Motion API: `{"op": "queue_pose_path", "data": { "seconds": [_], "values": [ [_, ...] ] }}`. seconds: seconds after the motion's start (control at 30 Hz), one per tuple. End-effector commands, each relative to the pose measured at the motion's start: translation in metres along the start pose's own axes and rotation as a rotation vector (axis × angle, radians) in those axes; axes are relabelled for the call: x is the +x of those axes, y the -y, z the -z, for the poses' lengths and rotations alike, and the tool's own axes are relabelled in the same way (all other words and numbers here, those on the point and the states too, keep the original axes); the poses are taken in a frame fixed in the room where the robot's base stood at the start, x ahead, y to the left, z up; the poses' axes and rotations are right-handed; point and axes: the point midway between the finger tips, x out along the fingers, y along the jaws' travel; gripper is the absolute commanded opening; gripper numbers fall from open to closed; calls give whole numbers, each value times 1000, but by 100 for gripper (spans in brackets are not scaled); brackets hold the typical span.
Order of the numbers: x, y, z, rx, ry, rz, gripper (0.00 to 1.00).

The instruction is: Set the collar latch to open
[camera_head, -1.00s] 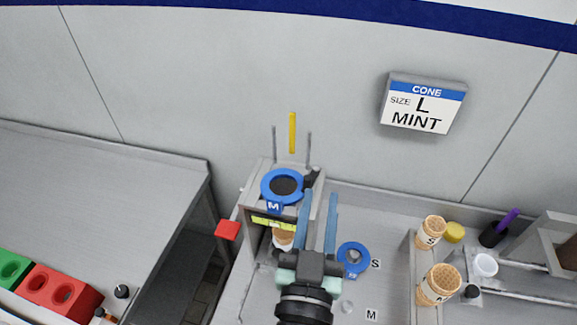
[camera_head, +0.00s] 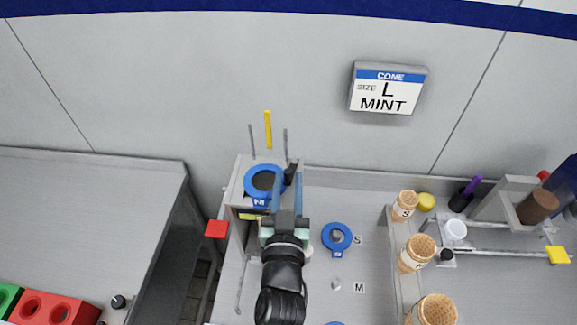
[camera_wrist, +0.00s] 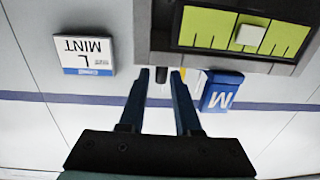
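The dispenser stand (camera_head: 241,192) is a grey box against the back wall. A blue ring collar (camera_head: 251,190) marked M sits on its top. A small black latch knob (camera_head: 291,171) stands at the collar's right side. My gripper (camera_head: 287,178) is open, its two blue fingers reaching up beside the collar at the knob. In the wrist view the fingertips (camera_wrist: 160,76) are apart, with a dark peg (camera_wrist: 162,75) between or just beyond them; contact cannot be told. The blue M tag (camera_wrist: 221,92) is right of the fingers. My arm hides part of the stand's front.
A red paddle (camera_head: 216,229) sticks out left of the stand. A blue ring (camera_head: 337,238) marked S lies on the counter at right. Several cones, one here (camera_head: 416,252), stand in a rack farther right. A CONE SIZE L MINT sign (camera_head: 387,90) hangs on the wall.

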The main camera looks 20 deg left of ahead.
Motion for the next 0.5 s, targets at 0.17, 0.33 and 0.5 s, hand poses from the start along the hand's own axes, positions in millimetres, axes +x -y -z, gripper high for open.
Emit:
{"op": "queue_pose_path", "data": {
  "seconds": [0.17,0.33,0.5],
  "values": [
    [20,1,1,-1,0,2,32],
    [26,1,0,0,0,2,32],
    [26,1,0,0,0,1,32]
  ]
}}
